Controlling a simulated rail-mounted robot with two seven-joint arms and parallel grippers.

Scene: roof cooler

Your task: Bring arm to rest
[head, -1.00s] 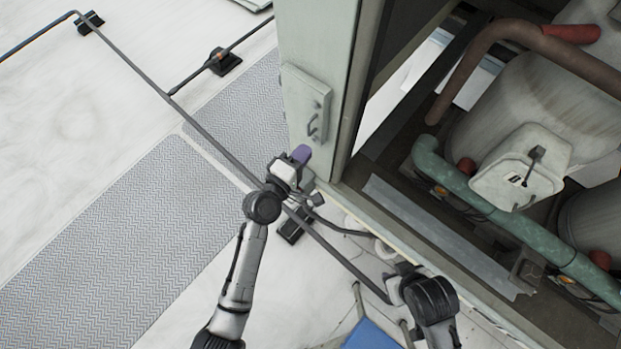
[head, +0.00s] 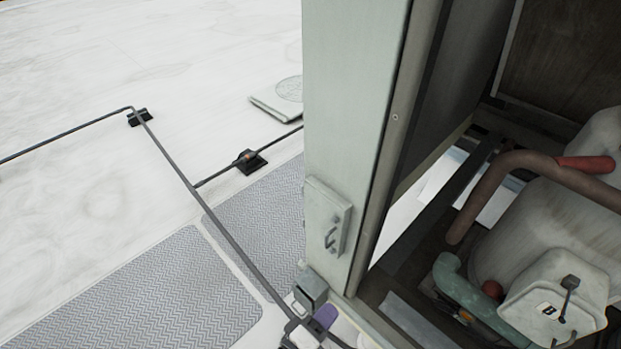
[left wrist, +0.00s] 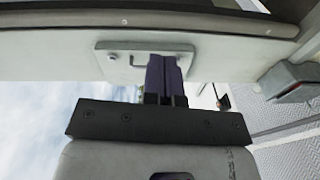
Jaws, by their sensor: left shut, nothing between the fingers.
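My left gripper (head: 326,315) shows only at the bottom edge of the head view, by its purple fingers, near the foot of the pale green cabinet post (head: 350,110). In the left wrist view its purple fingers (left wrist: 165,76) are together with nothing between them. They point towards a plate with a handle (left wrist: 145,60) on the cabinet, and I cannot tell the exact gap. The same handle plate (head: 328,225) shows in the head view, above the gripper. Most of my left arm is out of the picture. My right gripper is not in view.
The open cabinet holds a pale tank (head: 545,240), a brown pipe (head: 490,185) and a green pipe (head: 460,285). A small grey box (head: 310,287) sits by the post's foot. A thin conduit (head: 225,235) crosses the roof past textured mats (head: 130,290). The pale roof at left is mostly open.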

